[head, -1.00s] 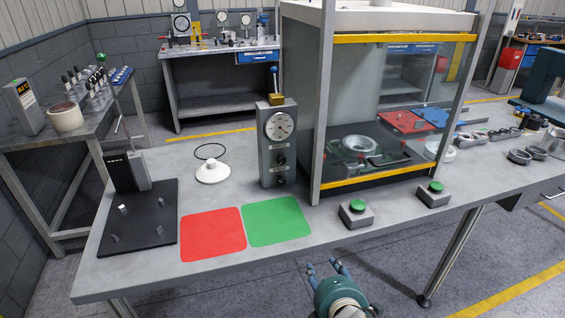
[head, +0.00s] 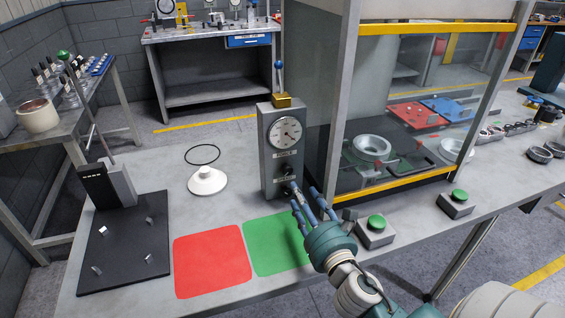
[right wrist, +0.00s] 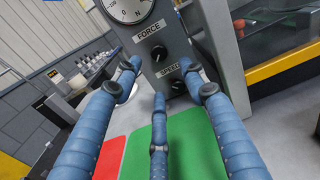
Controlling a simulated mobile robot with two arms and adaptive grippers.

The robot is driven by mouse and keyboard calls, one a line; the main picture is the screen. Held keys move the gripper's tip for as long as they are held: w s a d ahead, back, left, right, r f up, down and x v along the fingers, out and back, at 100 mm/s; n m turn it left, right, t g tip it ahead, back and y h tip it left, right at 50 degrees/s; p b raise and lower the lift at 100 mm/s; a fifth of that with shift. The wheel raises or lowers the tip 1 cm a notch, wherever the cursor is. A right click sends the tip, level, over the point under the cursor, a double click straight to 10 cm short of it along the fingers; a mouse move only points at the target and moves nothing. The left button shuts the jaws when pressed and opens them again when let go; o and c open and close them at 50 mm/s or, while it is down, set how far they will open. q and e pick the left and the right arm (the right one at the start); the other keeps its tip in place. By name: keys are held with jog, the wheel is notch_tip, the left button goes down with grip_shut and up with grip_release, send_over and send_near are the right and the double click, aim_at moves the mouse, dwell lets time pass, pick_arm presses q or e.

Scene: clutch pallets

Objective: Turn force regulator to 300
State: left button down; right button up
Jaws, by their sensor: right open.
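The force regulator is the upper black knob (right wrist: 158,53) under the label FORCE on a grey control box (head: 268,165). In the head view this knob (head: 287,168) sits below the round dial (head: 285,132). A lower black knob (right wrist: 177,86) is under a second label, which seems to read SPEED. My right gripper (head: 304,197) is open and empty in front of the box, near the height of the lower knob. In the right wrist view its blue fingers (right wrist: 160,78) are spread, with the force knob beyond them. My left gripper is not in view.
A glass-fronted machine frame (head: 335,110) stands close to the right of the box. Push-button boxes (head: 370,238) are near the table's front edge. Flat red (head: 210,262) and green (head: 272,245) mats lie in front. A white disc (head: 207,181) is to the left.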

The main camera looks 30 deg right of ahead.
aim_at(288, 171)
jog(key=x, duration=0.2)
jog(key=r+p+x, duration=0.1)
jog(key=x, duration=0.2)
jog(key=shift+w, duration=0.2)
jog(key=p+x, duration=0.1)
jog(key=x, duration=0.2)
jog(key=shift+f, duration=0.2)
jog(key=shift+x, duration=0.9)
jog(key=shift+f, duration=0.1)
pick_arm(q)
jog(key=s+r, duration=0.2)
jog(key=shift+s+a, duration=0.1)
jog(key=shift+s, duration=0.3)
pick_arm(e)
grip_shut()
